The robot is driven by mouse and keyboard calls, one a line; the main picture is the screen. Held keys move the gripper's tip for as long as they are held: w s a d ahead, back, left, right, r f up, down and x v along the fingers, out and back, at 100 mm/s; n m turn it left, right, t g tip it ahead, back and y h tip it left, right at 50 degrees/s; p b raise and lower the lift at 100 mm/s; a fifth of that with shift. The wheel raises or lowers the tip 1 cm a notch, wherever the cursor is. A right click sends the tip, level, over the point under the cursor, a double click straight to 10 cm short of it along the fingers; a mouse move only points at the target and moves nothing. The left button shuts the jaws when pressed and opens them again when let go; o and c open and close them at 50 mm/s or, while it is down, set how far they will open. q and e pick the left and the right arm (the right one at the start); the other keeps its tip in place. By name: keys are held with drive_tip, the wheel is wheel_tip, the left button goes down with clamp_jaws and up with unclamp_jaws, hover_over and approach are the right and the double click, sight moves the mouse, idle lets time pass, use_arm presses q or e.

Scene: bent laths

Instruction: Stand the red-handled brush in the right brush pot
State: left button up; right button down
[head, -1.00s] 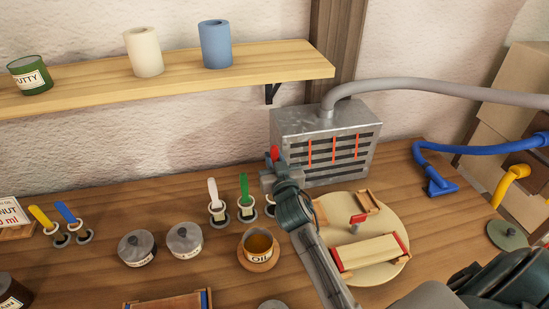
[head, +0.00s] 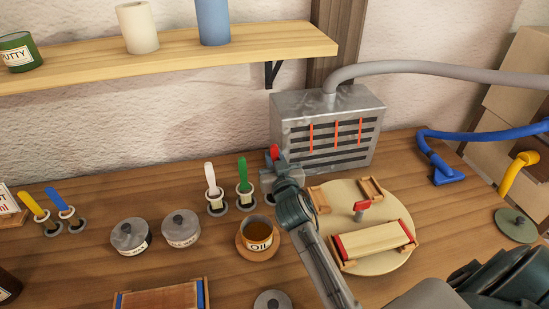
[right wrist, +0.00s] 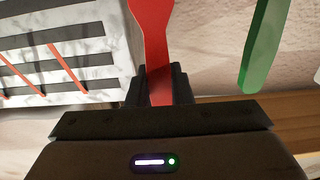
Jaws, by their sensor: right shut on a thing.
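My right gripper (head: 273,166) is shut on the red-handled brush (head: 274,152), whose red end sticks up above the jaws. In the right wrist view the red handle (right wrist: 152,35) stands between the closed fingers (right wrist: 160,88). The right brush pot (head: 267,199) shows only in part below the gripper, largely hidden by my wrist. The brush's lower end is hidden, so I cannot tell whether it is inside the pot. Left of it, a green-handled brush (head: 242,171) and a white-handled brush (head: 210,178) stand in their own pots. My left gripper is out of view.
A slotted metal box (head: 327,122) stands close behind the gripper. A round turntable (head: 377,266) with wooden pieces lies to the right. An oil pot (head: 259,236) and lidded tins (head: 181,227) stand in front of the pots. A shelf (head: 170,67) hangs above.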

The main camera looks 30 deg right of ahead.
drive_tip(key=c, duration=1.2)
unclamp_jaws()
drive_tip(key=b+v, duration=0.3)
drive_tip(key=v, duration=0.8)
drive_tip(key=shift+f, duration=0.1)
